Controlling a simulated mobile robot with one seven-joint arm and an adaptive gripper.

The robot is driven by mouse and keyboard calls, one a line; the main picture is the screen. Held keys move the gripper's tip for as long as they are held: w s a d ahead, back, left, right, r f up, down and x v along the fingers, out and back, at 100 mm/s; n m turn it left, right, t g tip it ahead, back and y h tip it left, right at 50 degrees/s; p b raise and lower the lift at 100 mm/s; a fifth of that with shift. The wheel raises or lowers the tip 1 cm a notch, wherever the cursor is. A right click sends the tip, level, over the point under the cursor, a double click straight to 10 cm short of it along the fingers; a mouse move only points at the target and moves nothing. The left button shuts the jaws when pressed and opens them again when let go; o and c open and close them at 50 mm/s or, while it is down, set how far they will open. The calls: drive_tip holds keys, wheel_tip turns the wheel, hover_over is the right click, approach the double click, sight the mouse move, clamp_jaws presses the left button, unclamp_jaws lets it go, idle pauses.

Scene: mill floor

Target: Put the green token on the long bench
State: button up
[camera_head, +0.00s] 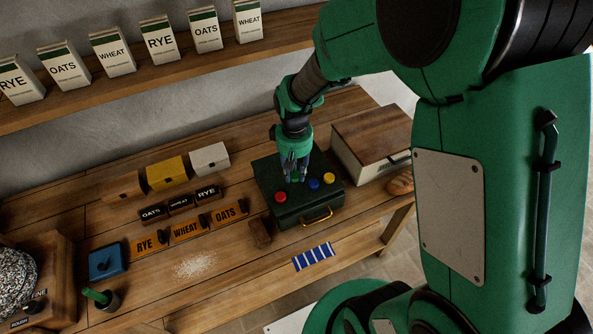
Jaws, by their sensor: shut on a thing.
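My gripper (294,178) points down over a dark green box (297,212) with a brass handle on its front. Red (280,197), blue (313,184) and yellow (328,178) round pieces sit on top of the box. My gripper is shut on what looks like the green token, low at the box's top, between the red and blue pieces. The fingers mostly hide the token, and I cannot tell whether it touches the box. The box stands on the long wooden bench (235,265).
A bread bin (371,140) and a loaf (400,182) are right of the box. A blue striped cloth (314,256) and a brown block (260,233) lie in front. Label blocks (190,229) and spilled grain (194,266) are left. A shelf of cartons (160,40) hangs above.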

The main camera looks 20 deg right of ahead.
drive_tip(key=s+d+n+p, duration=0.1)
drive_tip(key=s, duration=1)
drive_tip(key=shift+p, duration=0.35)
drive_tip(key=w, duration=0.5)
drive_tip(key=w+d+f, duration=0.1)
drive_tip(key=w, duration=0.4)
drive_tip(key=w+d+b, duration=0.1)
drive_tip(key=w, duration=0.4)
drive_tip(key=shift+w+f, duration=0.25)
drive_tip(key=shift+w, duration=0.15)
drive_tip(key=shift+f, duration=0.1)
drive_tip(key=shift+f+b, duration=0.3)
drive_tip(key=shift+f, duration=1.35)
drive_tip(key=shift+f, duration=0.2)
drive_tip(key=o, duration=0.8)
